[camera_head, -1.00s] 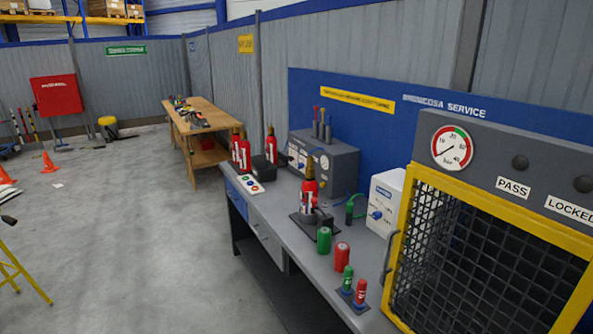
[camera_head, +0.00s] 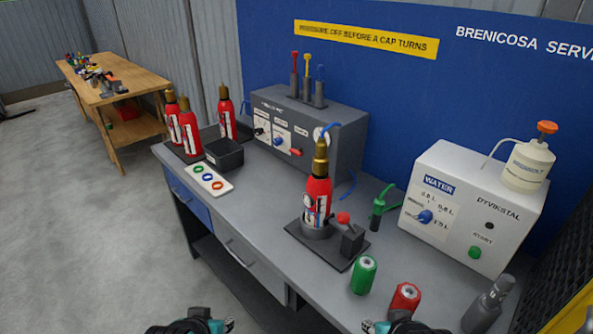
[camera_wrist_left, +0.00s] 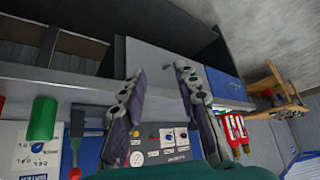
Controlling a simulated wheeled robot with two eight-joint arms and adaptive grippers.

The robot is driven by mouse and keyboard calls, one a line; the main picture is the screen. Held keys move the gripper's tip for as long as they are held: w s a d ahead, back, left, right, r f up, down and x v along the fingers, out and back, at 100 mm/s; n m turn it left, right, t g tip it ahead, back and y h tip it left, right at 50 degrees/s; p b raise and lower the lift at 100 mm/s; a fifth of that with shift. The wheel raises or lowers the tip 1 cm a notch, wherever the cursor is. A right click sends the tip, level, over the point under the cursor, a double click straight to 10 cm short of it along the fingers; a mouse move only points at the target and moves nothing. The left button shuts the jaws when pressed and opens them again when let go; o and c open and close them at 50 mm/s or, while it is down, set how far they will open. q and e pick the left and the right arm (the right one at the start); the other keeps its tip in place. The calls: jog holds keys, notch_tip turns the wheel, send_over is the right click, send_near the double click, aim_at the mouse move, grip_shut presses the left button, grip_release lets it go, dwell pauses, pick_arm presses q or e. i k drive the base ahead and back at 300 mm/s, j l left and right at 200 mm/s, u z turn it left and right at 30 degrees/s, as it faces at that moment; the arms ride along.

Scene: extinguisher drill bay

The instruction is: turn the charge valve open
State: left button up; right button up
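The grey charging unit (camera_head: 335,118) stands against the blue back board. Its front has white labelled plates, small dark knobs, a blue knob (camera_head: 279,141), a red lever (camera_head: 295,152) and a round gauge (camera_head: 321,133). The labels are too small to read, so I cannot tell which control is the charge valve. My left gripper (camera_wrist_left: 157,72) is open and empty, apart from the unit. My right gripper (camera_head: 392,326) barely shows at the bottom edge.
A white water machine (camera_head: 460,185) stands right on the bench. Green (camera_head: 364,275) and red (camera_head: 404,299) cylinders stand near the front edge. A black bin (camera_head: 224,154), a ring tray (camera_head: 208,179) and several extinguishers are at left. The bench front between tray and holder is clear.

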aim_at(298, 152)
jog(key=i+j, duration=0.15)
jog(key=j, duration=0.15)
jog(key=i+j, duration=0.15)
jog(key=j, duration=0.15)
jog(key=i+j+z, duration=0.2)
jog(key=i+z, duration=0.1)
